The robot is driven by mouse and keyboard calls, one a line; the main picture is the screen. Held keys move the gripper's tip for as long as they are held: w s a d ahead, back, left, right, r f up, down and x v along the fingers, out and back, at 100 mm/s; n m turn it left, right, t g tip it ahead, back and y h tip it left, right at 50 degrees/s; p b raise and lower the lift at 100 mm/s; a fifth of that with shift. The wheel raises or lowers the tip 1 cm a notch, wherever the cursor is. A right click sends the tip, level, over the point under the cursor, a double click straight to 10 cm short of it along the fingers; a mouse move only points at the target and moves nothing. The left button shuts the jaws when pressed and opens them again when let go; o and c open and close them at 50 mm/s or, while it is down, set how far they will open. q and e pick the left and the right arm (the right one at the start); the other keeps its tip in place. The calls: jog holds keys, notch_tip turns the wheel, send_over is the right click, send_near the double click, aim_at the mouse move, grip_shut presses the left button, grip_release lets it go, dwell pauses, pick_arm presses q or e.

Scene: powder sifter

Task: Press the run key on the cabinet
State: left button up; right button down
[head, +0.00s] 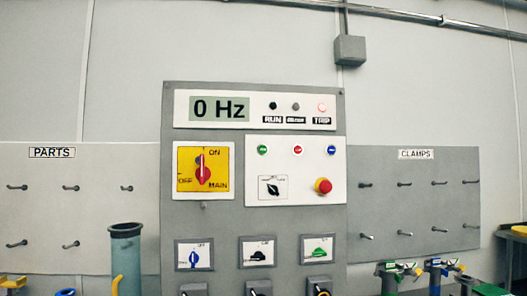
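The grey cabinet (255,222) stands in the middle of the head view. Its display (219,108) reads 0 Hz. Beside it, the RUN lamp (273,106) is dark, the middle lamp (296,106) is grey, and the TRIP lamp (322,107) glows pale red. Below are a green key (262,150), a red key (298,150) and a blue key (332,150); their markings are too small to read. The red main switch (203,172) on its yellow plate stands roughly upright, towards the ON side. Neither gripper shows.
A red mushroom button (323,186) and a black selector (272,188) sit below the keys. Lower are several small switch panels (257,252). A teal cylinder (125,250) stands at left, clamps (397,274) at right. Pegboards flank the cabinet. The space before the keys is clear.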

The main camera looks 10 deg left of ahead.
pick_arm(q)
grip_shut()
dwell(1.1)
